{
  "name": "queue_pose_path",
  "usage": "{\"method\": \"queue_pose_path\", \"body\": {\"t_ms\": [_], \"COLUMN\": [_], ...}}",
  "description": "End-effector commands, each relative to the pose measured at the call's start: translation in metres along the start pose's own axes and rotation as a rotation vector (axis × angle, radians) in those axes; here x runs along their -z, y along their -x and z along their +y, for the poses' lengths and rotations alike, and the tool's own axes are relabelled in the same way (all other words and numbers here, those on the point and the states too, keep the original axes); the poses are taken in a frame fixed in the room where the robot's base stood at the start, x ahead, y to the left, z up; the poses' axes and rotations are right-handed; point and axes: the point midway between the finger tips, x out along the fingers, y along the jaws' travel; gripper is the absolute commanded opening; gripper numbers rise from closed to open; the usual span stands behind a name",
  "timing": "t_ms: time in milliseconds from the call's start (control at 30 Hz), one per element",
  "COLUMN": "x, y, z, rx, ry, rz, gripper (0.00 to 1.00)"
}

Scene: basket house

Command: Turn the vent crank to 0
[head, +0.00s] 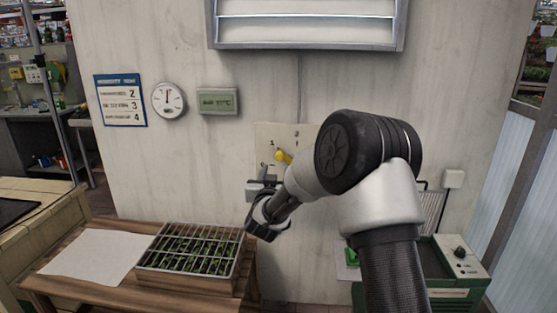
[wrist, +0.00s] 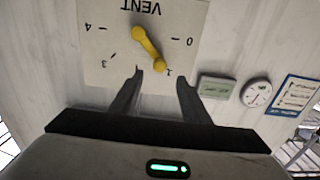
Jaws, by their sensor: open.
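The vent crank (head: 284,156) is a yellow handle on a pale dial plate (head: 264,131) on the wall. In the wrist view, which is upside down, the yellow crank (wrist: 149,48) points at the mark 1. The mark 0 (wrist: 190,42) shows beside it on the plate (wrist: 105,40), with VENT lettering. My gripper (wrist: 160,76) is open and empty, its fingertips on either side of the crank's outer end in the picture. I cannot tell how far they are from it. In the head view my gripper (head: 262,177) is just below the crank, and my arm hides the plate's right part.
A round gauge (head: 168,100), a small display (head: 217,101) and a blue sign (head: 121,100) hang left of the plate. A seedling tray (head: 158,265) stands on a wooden table (head: 62,287) below. A green machine (head: 459,262) stands at the right.

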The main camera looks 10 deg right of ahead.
Motion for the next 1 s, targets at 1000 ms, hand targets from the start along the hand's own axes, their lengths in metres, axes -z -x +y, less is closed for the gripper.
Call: {"method": "queue_pose_path", "body": {"t_ms": [1000], "x": [0.000], "y": [-0.094], "z": [0.000], "rx": [0.000], "ry": [0.000], "rz": [0.000], "gripper": [0.22]}}
